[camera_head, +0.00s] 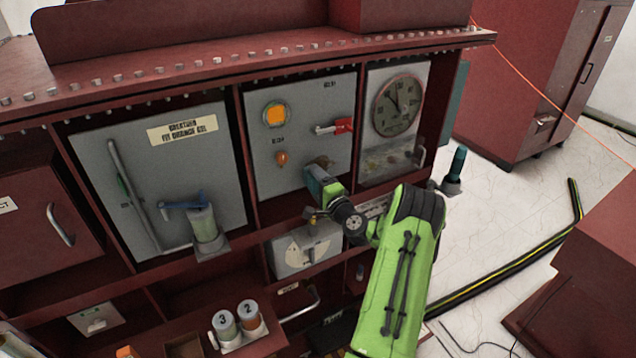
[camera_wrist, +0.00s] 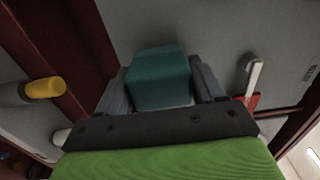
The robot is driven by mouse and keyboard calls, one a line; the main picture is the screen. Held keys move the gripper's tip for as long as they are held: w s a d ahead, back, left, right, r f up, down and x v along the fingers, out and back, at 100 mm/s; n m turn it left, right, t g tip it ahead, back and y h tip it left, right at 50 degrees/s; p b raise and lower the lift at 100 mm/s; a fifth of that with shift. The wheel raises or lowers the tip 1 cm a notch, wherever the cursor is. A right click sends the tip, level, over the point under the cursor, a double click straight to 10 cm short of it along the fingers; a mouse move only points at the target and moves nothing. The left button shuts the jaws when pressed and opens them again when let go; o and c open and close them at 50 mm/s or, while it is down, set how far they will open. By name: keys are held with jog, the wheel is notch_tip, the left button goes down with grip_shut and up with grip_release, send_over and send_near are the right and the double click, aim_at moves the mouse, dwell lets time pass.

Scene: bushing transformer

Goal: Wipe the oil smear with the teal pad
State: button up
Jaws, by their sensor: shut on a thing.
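The teal pad (camera_wrist: 160,78) sits between the two fingers of my gripper (camera_wrist: 160,92) in the wrist view, and the fingers are shut on it. In the head view my gripper (camera_head: 320,178) is in front of the middle grey panel (camera_head: 298,130), low on it. The pad's far face is hidden, and I cannot tell whether it touches the panel. A brownish smear (camera_head: 385,161) shows low on the right panel, under the round gauge (camera_head: 398,104), to the right of my gripper. A small dark brown patch shows just above my gripper; I cannot tell what it is.
A red-handled lever (camera_head: 335,127) projects from the middle panel, above my gripper. An orange indicator (camera_head: 275,114) is at its left. A capped cylinder (camera_head: 204,224) stands before the left panel. Cylinders marked 2 (camera_head: 248,315) and 3 (camera_head: 224,324) stand lower.

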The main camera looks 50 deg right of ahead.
jog(key=shift+x, duration=0.95)
dwell(0.3)
jog(key=shift+s+d+b, duration=0.55)
jog(key=shift+d+b, duration=0.15)
jog(key=shift+d, duration=1.1)
jog(key=shift+s+d+b, duration=0.6)
jog(key=shift+d+b, duration=0.15)
jog(key=shift+d, duration=1.05)
jog(key=shift+s+d+b, duration=0.55)
jog(key=shift+d+b, duration=0.15)
jog(key=shift+d, duration=1.1)
jog(key=shift+w+a+b, duration=0.55)
jog(key=shift+w+a, duration=0.05)
jog(key=shift+a, duration=1.25)
jog(key=shift+w+a+b, duration=0.5)
jog(key=shift+w+a, duration=0.05)
jog(key=shift+a, duration=1.3)
jog(key=shift+w+a+b, duration=0.55)
jog(key=shift+w+a, duration=0.05)
jog(key=shift+a, duration=1.25)
jog(key=shift+d+r, duration=0.1)
jog(key=shift+r, duration=0.35)
jog(key=shift+s+d, duration=0.6)
jog(key=shift+d, duration=1.2)
jog(key=shift+s+d, duration=0.55)
jog(key=shift+d, duration=1.3)
jog(key=shift+s+d, duration=0.6)
jog(key=shift+d, duration=1.2)
jog(key=shift+f, duration=0.1)
